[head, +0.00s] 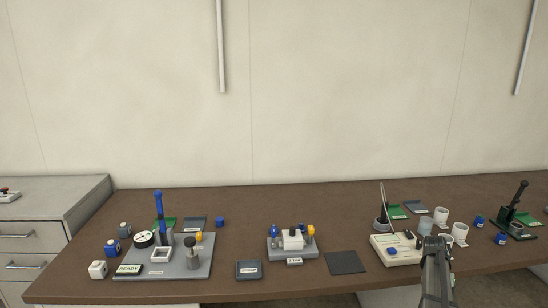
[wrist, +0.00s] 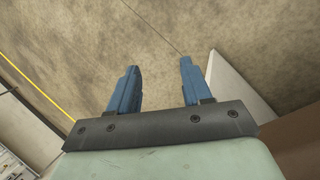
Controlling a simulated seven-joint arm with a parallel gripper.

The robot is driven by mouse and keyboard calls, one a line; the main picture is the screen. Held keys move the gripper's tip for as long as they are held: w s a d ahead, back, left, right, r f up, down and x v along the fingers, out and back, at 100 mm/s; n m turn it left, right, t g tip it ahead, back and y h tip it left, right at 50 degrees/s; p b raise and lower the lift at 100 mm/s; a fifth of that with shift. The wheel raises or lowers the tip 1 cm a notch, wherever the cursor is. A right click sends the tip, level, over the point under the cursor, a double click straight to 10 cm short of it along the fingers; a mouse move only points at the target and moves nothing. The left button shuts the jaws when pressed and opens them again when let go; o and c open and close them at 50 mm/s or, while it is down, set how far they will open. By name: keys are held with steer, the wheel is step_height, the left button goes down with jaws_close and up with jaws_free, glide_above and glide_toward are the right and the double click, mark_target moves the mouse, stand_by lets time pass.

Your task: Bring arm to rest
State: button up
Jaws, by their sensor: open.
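My gripper shows in the wrist view (wrist: 158,85) with its two blue fingers spread apart and nothing between them. Behind the fingers are a plain mottled floor-like surface and a yellow line. In the head view my arm rises at the lower right, in front of the brown table (head: 340,205) near its front edge. The gripper's fingers cannot be made out clearly there.
A grey fixture board (head: 195,262) with a gauge and blue-handled lever stands at the table's left. A smaller fixture (head: 292,254) and a dark square mat (head: 345,262) lie mid-table. A cream device (head: 395,256) and white cups (head: 460,232) are near my arm. The table's back middle is clear.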

steer(key=s+a+f+n+y, duration=0.15)
steer(key=s+a+f, duration=0.35)
steer(key=a+f, duration=0.75)
steer(key=s+a+f+n+h, duration=0.1)
steer(key=s+a+f+n, duration=0.3)
steer(key=a+f, duration=0.85)
steer(key=s+a+f+n+g, duration=0.1)
steer(key=s+a+f, duration=0.4)
steer(key=s+a, duration=0.4)
steer(key=s+a+f+n+g, duration=0.1)
steer(key=s+a+f, duration=0.3)
steer(key=s+a, duration=0.5)
steer(key=s+n+y, duration=0.1)
steer(key=s, duration=0.6)
steer(key=shift+s+a+f+g, duration=0.15)
steer(key=shift+a+f+g, duration=0.05)
steer(key=shift+f+g, duration=0.15)
